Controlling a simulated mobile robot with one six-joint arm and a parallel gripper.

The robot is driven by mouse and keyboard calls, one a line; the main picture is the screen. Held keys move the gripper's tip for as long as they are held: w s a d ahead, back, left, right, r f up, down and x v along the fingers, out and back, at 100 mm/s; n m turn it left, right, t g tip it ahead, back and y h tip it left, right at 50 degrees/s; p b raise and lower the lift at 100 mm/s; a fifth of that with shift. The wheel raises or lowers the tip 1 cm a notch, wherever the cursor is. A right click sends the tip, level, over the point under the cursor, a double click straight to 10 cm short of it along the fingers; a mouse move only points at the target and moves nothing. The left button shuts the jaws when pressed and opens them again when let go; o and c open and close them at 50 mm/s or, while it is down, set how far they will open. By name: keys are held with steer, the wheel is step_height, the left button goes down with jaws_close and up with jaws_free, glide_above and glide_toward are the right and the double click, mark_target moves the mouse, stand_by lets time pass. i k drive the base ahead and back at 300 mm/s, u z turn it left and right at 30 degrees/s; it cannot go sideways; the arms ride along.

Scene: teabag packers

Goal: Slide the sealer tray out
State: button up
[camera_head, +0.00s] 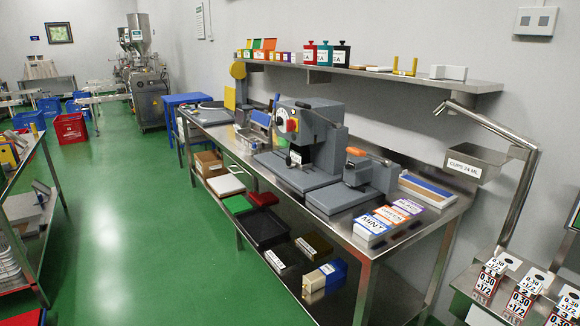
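A large grey machine (325,145) with a red knob stands on the steel table (440,222) in the middle of the view. A flat grey base (290,177) extends from its front. A lower grey device (362,172) with an orange-topped lever stands to its right. A flat grey slab (338,197) extends from it toward the table's front edge. I cannot tell for sure which of these is the sealer, or which slab is its tray. My gripper is not in view.
Printed boxes (372,226) and a blue-and-white case (428,190) lie right of the devices. A lower shelf holds a black tray (262,228) and bins. A wall shelf (450,83) hangs above. Green floor (150,230) is clear to the left.

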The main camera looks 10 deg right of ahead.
mark_target(290, 163)
steer(key=k, duration=0.65)
steer(key=u, duration=0.35)
steer(key=i, duration=0.85)
steer(key=u, duration=0.6)
steer(key=i, duration=1.05)
steer(key=u, duration=0.1)
